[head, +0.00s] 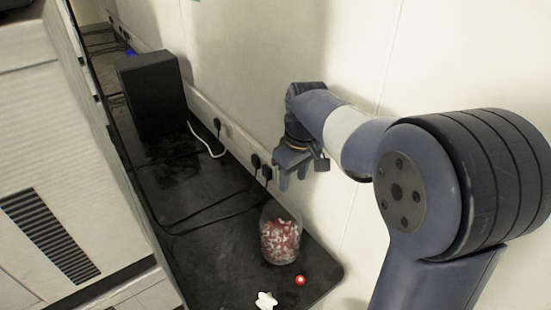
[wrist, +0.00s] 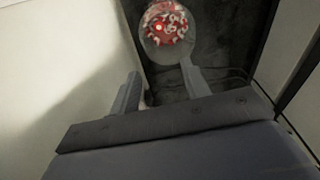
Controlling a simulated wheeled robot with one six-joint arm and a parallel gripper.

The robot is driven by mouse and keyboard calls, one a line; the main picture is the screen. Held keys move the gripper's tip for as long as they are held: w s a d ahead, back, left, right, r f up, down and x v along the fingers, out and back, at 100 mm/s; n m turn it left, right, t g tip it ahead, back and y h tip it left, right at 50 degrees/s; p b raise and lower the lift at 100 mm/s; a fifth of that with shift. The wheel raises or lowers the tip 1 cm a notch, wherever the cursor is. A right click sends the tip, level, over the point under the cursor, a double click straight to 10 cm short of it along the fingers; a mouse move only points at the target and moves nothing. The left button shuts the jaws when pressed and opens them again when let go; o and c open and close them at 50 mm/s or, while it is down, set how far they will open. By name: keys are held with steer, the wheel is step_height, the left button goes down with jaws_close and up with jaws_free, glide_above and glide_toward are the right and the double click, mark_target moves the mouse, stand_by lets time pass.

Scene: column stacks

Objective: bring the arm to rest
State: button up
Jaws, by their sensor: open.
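My gripper (head: 292,178) is open and empty. It hangs in the air by the pale wall, above and behind a glass jar in the head view. In the wrist view its two fingers (wrist: 162,88) stand apart with nothing between them. My arm reaches in from the right of the head view.
The clear jar (head: 281,240) with red and white pieces stands on a dark tabletop (head: 200,195); it also shows in the wrist view (wrist: 167,28). A red ball (head: 300,280) and white star (head: 266,300) lie near it. A black box (head: 152,95), cables and wall plugs are behind.

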steer(key=f, duration=0.9)
steer(key=shift+w+a+f, duration=0.3)
steer(key=shift+w+a, duration=0.05)
steer(key=p, duration=0.5)
glide_toward(289, 201)
steer(key=shift+s+a+f, duration=0.25)
steer(key=shift+s+a, duration=0.05)
steer(key=shift+s, duration=0.4)
steer(key=shift+s+a+f, duration=0.2)
steer(key=shift+s+a, duration=0.1)
steer(key=shift+s, duration=0.35)
steer(key=shift+b, duration=0.3)
